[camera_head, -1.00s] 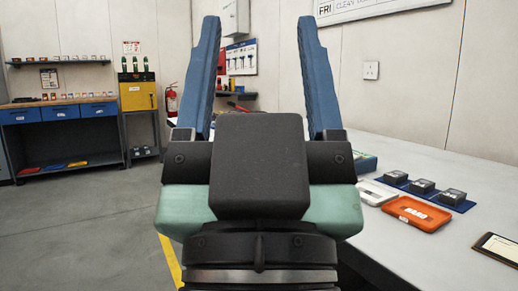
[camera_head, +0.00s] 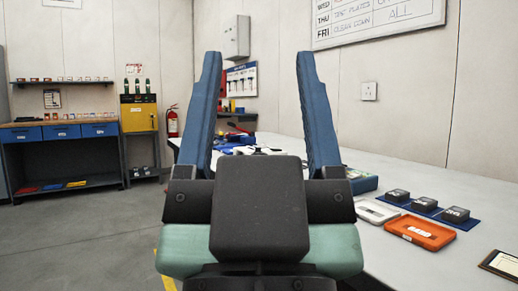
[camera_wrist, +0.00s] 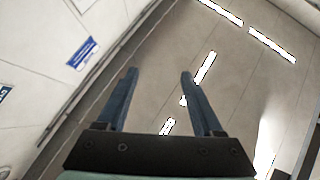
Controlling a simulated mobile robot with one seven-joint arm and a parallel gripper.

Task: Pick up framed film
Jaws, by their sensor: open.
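My gripper (camera_head: 257,55) stands upright in the middle of the head view, its two blue fingers wide apart with nothing between them. The wrist view also shows the open fingers (camera_wrist: 158,72), pointing toward the ceiling and walls. A flat, dark-edged piece with a cream face (camera_head: 503,263), which may be the framed film, lies on the white table at the right edge of the head view, partly cut off. It is well to the right of my gripper and apart from it. I cannot tell for certain what it is.
On the white table (camera_head: 452,188) are an orange case (camera_head: 420,232), a white case (camera_head: 376,211) and black blocks on a blue mat (camera_head: 463,222). More items lie behind my gripper. A bench with blue drawers (camera_head: 60,132) and a yellow cabinet (camera_head: 139,114) stand far left; floor there is open.

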